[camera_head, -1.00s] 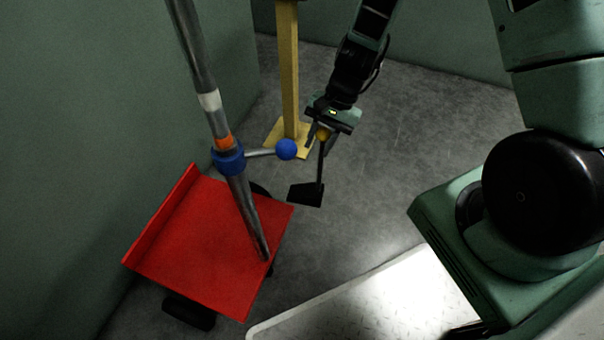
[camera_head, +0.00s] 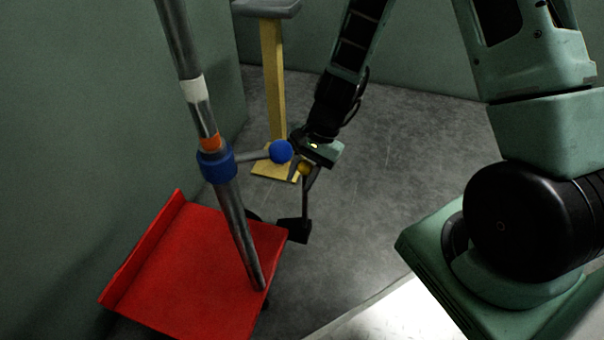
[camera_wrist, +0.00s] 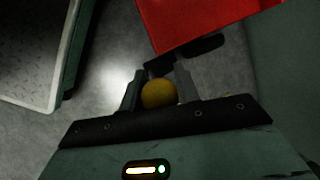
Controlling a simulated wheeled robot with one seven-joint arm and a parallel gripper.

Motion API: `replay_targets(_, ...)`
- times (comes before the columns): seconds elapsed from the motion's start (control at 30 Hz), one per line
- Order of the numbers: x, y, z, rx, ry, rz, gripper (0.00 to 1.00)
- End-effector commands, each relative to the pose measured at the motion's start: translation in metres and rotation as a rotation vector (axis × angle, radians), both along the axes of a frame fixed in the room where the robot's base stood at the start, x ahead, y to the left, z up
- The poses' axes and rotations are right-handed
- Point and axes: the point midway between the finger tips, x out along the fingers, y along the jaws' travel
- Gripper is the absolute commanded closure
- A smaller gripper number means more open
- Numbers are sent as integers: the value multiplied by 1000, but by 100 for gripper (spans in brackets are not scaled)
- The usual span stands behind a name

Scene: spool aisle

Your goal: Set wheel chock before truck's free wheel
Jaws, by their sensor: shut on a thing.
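The wheel chock (camera_head: 299,229) is a black wedge on a thin upright rod with a yellow ball (camera_head: 305,168) on top. My gripper (camera_head: 306,172) is shut on that ball, which also shows between the fingers in the wrist view (camera_wrist: 159,94). The chock hangs at or just above the floor, close beside the right corner of the red truck (camera_head: 200,265). In the wrist view the truck (camera_wrist: 205,18) is ahead, with a dark wheel (camera_wrist: 204,46) under its near edge. In the head view that wheel is mostly hidden; I cannot tell whether the chock touches it.
A grey pole (camera_head: 239,232) with a blue clamp (camera_head: 216,165) and blue-ball handle (camera_head: 281,152) rises over the truck, close to my gripper. A yellow post (camera_head: 273,80) stands behind. Green walls enclose the left and back. Grey floor is clear to the right.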

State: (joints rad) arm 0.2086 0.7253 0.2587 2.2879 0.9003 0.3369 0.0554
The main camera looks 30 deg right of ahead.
Motion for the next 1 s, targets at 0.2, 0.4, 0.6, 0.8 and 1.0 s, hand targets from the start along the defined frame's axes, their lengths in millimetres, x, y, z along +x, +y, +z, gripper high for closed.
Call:
replay_targets(0.2, 0, 0, -17, 1, 1, 0, 100)
replay_targets(0.4, 0, 0, -32, 1, 1, 0, 100)
replay_targets(0.6, 0, 0, -47, 1, 1, 0, 100)
replay_targets(0.8, 0, 0, -62, 0, 0, 1, 100)
replay_targets(1.0, 0, 0, -77, 1, 0, 1, 100)
